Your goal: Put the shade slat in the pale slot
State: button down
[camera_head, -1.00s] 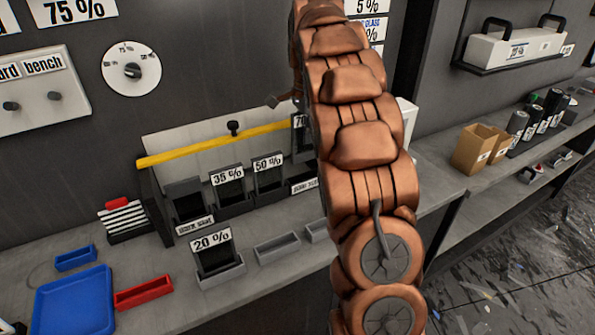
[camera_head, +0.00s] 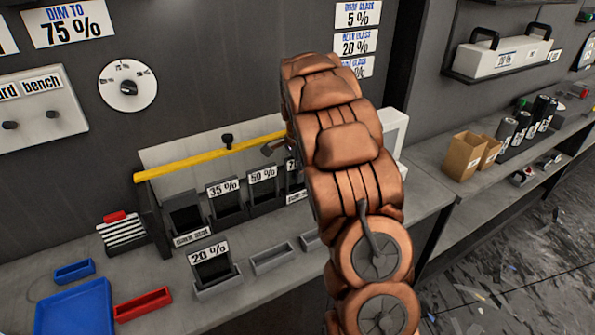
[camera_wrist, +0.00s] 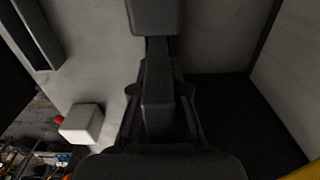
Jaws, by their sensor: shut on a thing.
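In the head view, a dark rack has the label "dark slot" (camera_head: 192,237) at its left end. A partly covered label (camera_head: 298,197), probably "pale slot", is at its right end. Dark cards marked 35% (camera_head: 224,200) and 50% (camera_head: 263,183) stand between them; another card (camera_head: 294,176) is partly behind my arm. A 20% card (camera_head: 212,264) stands in a grey holder in front. My arm hides most of my gripper there. In the wrist view my gripper (camera_wrist: 160,118) is shut on a dark slat (camera_wrist: 157,95); its far end and the slot opening are unclear.
A yellow bar (camera_head: 210,158) runs above the rack. Empty grey trays (camera_head: 272,259) lie in front. A striped block (camera_head: 122,233), a blue tray (camera_head: 75,310) and a red tray (camera_head: 143,303) are at left. A white box (camera_head: 394,130) stands behind my arm.

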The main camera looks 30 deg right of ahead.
jog(key=c, duration=1.2)
grip_release()
notch_tip(320, 180, up, 12)
jog(key=b, duration=0.2)
jog(key=shift+b, duration=0.4)
jog(key=shift+s+r, duration=0.1)
